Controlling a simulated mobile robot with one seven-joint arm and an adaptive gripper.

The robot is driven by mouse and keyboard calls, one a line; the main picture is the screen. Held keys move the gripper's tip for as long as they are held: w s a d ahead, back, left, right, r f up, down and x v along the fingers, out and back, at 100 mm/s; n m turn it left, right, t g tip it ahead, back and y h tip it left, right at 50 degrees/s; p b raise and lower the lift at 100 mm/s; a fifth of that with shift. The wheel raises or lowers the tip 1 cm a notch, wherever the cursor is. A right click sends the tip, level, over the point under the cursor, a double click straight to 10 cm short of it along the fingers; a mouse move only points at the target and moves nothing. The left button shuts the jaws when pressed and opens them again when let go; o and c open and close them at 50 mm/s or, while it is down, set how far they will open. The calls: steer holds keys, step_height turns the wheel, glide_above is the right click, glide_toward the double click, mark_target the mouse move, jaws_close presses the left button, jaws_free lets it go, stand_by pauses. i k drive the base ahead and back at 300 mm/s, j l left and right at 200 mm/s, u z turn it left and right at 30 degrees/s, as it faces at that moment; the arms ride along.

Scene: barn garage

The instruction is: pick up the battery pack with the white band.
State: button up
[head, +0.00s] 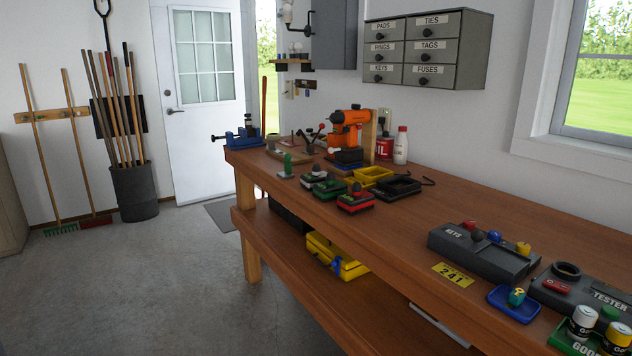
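Several dark battery packs stand in a cluster on the wooden workbench (440,217), left of its middle. The nearest battery pack (356,201) has a red band. The battery pack just behind it (328,188) shows green. A farther battery pack (314,177) looks dark with a paler stripe, but it is too small for me to be sure that this is a white band. My gripper is not in view.
A yellow tray (359,182) and a black tray (419,184) sit right of the packs. A blue vise (237,138) is at the far end. A key box (462,249) stands nearer. Open floor (170,270) lies left of the bench.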

mark_target(307, 180)
steer(key=i+j+z, duration=0.1)
steer(key=z, duration=0.5)
steer(key=i+j+z, duration=0.4)
steer(key=j, duration=0.25)
steer(key=i+j+z, duration=0.15)
steer(key=i+j, duration=0.4)
steer(key=j, duration=0.15)
steer(key=i+j, duration=0.25)
steer(key=j, duration=0.15)
steer(key=i+j+z, duration=0.1)
steer(key=i+j, duration=0.5)
steer(key=i, duration=0.05)
